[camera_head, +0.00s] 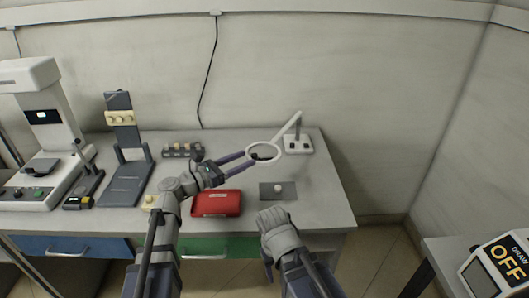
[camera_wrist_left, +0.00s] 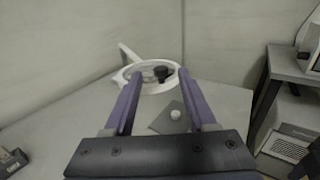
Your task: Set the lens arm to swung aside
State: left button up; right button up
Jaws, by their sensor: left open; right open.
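The lens arm (camera_head: 291,127) is a white bent arm that rises from a white base (camera_head: 299,144) with dark knobs at the bench's right back. It carries a white ring lens (camera_head: 279,158), which also shows in the left wrist view (camera_wrist_left: 128,78). A dark knob (camera_wrist_left: 162,71) shows at the ring, on its near left side in the head view. My left gripper (camera_head: 249,157) is open, with its fingertips at the ring's left edge and the knob between them in the wrist view; contact cannot be told. My right gripper (camera_head: 268,270) is low at the bench's front, its fingers mostly hidden.
A grey plate with a pale knob (camera_head: 278,189) lies below the ring. A red tray (camera_head: 217,204) and a dark block with several knobs (camera_head: 182,150) are beside my left arm. A grey stand (camera_head: 124,180) and white instrument (camera_head: 57,130) stand left. The bench's right end is clear.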

aim_at(262, 157)
pick_arm(q)
jog(key=shift+x, duration=3.9)
jog(key=shift+s, duration=0.1)
jog(key=shift+c, duration=0.3)
grip_shut()
